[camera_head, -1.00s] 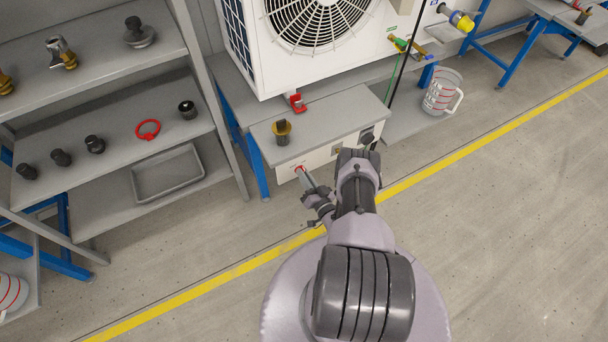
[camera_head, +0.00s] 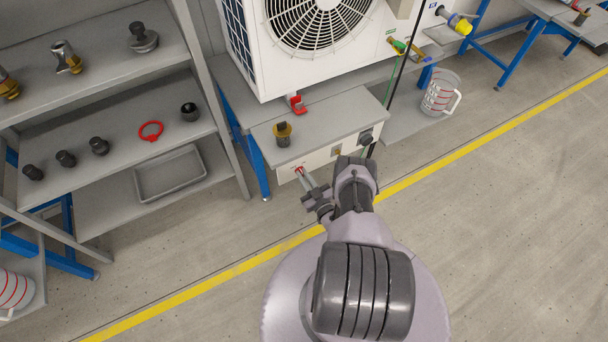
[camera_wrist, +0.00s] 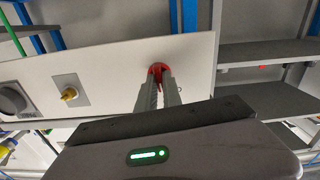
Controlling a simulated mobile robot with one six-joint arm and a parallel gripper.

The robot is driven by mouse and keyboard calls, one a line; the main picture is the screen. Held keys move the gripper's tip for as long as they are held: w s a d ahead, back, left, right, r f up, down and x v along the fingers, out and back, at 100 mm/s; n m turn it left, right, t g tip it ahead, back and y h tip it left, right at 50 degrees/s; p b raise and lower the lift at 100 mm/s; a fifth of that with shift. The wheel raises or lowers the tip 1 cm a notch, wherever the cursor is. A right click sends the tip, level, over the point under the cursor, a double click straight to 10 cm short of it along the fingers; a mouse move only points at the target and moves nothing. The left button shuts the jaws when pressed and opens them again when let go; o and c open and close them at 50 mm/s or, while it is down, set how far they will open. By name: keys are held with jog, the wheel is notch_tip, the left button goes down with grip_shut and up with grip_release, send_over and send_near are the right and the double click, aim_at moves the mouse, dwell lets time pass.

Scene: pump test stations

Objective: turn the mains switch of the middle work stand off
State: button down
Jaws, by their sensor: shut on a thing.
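The mains switch (camera_wrist: 156,68) is a red knob on the white front panel (camera_wrist: 115,68) of the work stand's box. My gripper (camera_wrist: 160,82) is shut on the red switch in the wrist view, with one finger on each side of it, and the fingers hide part of it.
A brass key-like knob (camera_wrist: 69,94) and a dark grey rotary knob (camera_wrist: 14,100) sit on the same panel. A brass-and-black fitting (camera_head: 282,133) and a red clamp (camera_head: 296,104) are above. A shelf rack (camera_head: 214,84) stands at left; open floor lies right.

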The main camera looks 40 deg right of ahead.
jog(key=shift+w+r+n, duration=0.1)
jog(key=shift+w+n, duration=0.05)
jog(key=shift+n, duration=2.15)
jog(key=c, duration=1.5)
grip_release()
jog(key=shift+f, duration=0.2)
